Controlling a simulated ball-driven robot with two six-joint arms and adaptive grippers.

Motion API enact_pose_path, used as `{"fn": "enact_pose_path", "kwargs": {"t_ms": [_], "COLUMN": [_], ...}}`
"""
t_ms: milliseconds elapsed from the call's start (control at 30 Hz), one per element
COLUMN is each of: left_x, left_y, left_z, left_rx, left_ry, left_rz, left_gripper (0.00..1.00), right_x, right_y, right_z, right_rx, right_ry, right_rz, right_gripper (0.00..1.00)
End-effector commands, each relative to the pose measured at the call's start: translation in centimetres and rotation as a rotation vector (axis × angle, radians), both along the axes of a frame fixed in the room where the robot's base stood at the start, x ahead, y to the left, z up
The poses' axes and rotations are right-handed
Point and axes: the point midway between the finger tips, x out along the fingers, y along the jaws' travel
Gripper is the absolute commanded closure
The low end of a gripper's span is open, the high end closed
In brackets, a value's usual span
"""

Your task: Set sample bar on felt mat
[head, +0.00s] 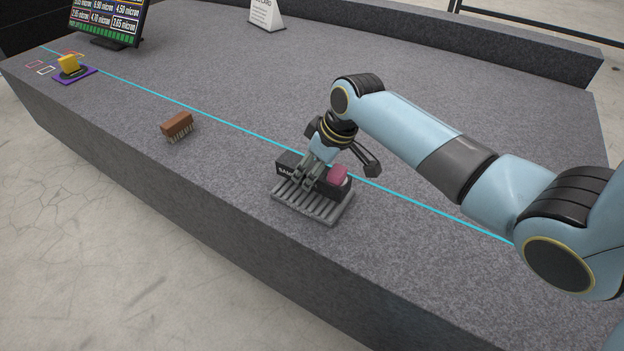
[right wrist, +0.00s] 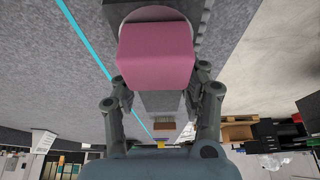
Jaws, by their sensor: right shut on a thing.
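The sample bar (head: 287,163) is a dark block with partly hidden white lettering, at the ribbed grey rack (head: 288,201). A pink block (head: 338,175) sits at its right end; this pink block (right wrist: 155,55) fills the middle of the right wrist view. My right gripper (head: 311,178) reaches down over the bar and is shut on it, a finger on each side. I cannot tell whether the bar touches the rack. The felt mat seems to be the purple mat (head: 88,74) at the far left, with a yellow block (head: 69,64) on it. My left gripper is not in view.
A brown brush (head: 177,125) lies bristles down between the rack and the mat. A cyan line (head: 225,125) runs along the granite bed. A screen (head: 107,18) and a white sign (head: 266,14) stand at the back. The bed's front edge is close to the rack.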

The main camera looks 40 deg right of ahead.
Motion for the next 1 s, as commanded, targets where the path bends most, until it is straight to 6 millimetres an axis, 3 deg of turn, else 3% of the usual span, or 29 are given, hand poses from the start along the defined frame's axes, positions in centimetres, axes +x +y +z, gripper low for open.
{"fn": "enact_pose_path", "kwargs": {"t_ms": [133, 500, 533, 600, 700, 1000], "left_x": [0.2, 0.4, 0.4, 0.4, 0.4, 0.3], "left_y": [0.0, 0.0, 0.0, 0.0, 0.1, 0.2], "left_z": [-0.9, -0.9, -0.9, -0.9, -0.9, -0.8], "left_rx": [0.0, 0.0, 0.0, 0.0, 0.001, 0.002], "left_ry": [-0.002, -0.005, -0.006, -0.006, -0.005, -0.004], "left_rz": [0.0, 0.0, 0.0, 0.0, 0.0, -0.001], "left_gripper": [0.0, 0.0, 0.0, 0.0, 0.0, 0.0], "right_x": [0.1, 0.1, -0.1, -0.1, -0.1, -0.1], "right_y": [0.0, 0.0, 0.0, 0.0, 0.0, 0.0], "right_z": [-2.2, -2.5, -2.6, -2.5, -2.5, -2.2], "right_rx": [0.001, 0.0, 0.0, 0.0, 0.0, 0.0], "right_ry": [-0.001, -0.003, 0.0, 0.0, 0.0, 0.0], "right_rz": [-0.001, 0.0, 0.0, 0.0, 0.0, 0.0], "right_gripper": [1.0, 1.0, 0.54, 0.45, 0.33, 0.33]}}
